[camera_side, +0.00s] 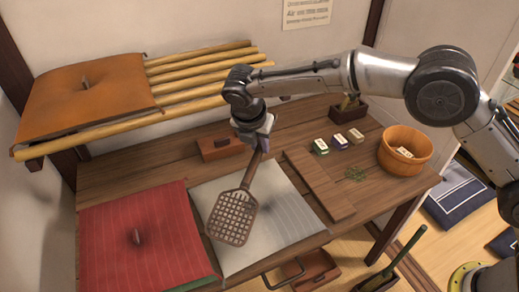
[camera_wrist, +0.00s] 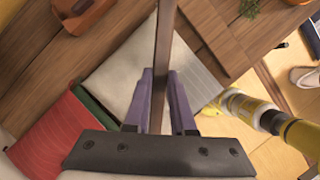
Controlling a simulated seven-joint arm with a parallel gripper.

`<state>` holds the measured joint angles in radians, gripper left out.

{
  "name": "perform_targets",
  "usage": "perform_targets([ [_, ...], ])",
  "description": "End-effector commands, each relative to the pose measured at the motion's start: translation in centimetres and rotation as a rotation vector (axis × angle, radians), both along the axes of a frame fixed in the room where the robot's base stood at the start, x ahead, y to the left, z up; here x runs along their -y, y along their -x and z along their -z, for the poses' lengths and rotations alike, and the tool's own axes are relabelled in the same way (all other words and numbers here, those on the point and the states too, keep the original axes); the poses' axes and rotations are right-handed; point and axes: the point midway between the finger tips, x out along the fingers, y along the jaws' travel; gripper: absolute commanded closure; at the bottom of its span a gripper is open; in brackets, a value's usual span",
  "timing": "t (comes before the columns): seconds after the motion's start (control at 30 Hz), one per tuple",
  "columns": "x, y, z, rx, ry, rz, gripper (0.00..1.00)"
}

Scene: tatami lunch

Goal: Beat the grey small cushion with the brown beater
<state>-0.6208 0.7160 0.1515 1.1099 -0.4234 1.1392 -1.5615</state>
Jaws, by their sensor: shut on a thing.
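The brown beater (camera_side: 233,217) has a lattice head and a straight handle. My gripper (camera_side: 259,148) is shut on its handle, and the head hangs down to the lower left. In the side view the head overlaps the grey small cushion (camera_side: 277,205), which lies flat on the table; I cannot tell whether they touch. In the wrist view the handle (camera_wrist: 163,65) runs up between the purple fingers of my gripper (camera_wrist: 161,88), with the grey cushion (camera_wrist: 124,72) behind. The beater's head is out of the wrist view.
A red cushion (camera_side: 165,240) lies left of the grey one, and a wooden board (camera_side: 318,183) lies to its right. A wooden box (camera_side: 219,147), small cartons (camera_side: 338,141) and a round tub (camera_side: 405,138) stand behind. An orange cushion (camera_side: 75,101) rests on a bamboo rack (camera_side: 205,68).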

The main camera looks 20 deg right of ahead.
Motion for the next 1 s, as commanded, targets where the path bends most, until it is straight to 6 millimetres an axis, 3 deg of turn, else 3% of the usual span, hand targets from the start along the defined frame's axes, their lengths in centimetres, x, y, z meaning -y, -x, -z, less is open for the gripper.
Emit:
perform_targets([
  [0.1,0.1,0.1,1.8,-0.004,0.004,-0.001,1.00],
  [0.17,0.2,0.2,4.4,-0.009,0.007,-0.001,1.00],
  [0.27,0.2,0.3,10.2,-0.010,0.008,-0.002,1.00],
  [0.3,0.0,0.0,10.2,0.003,-0.001,-0.001,1.00],
  [0.37,-0.1,-0.2,9.1,0.007,-0.004,-0.001,1.00],
  [0.6,-0.1,-0.2,0.9,0.007,-0.004,0.000,1.00],
  [0.7,-0.1,0.0,-0.1,0.001,-0.001,0.001,1.00],
  [1.0,0.0,0.0,-0.1,0.004,-0.003,0.015,1.00],
])
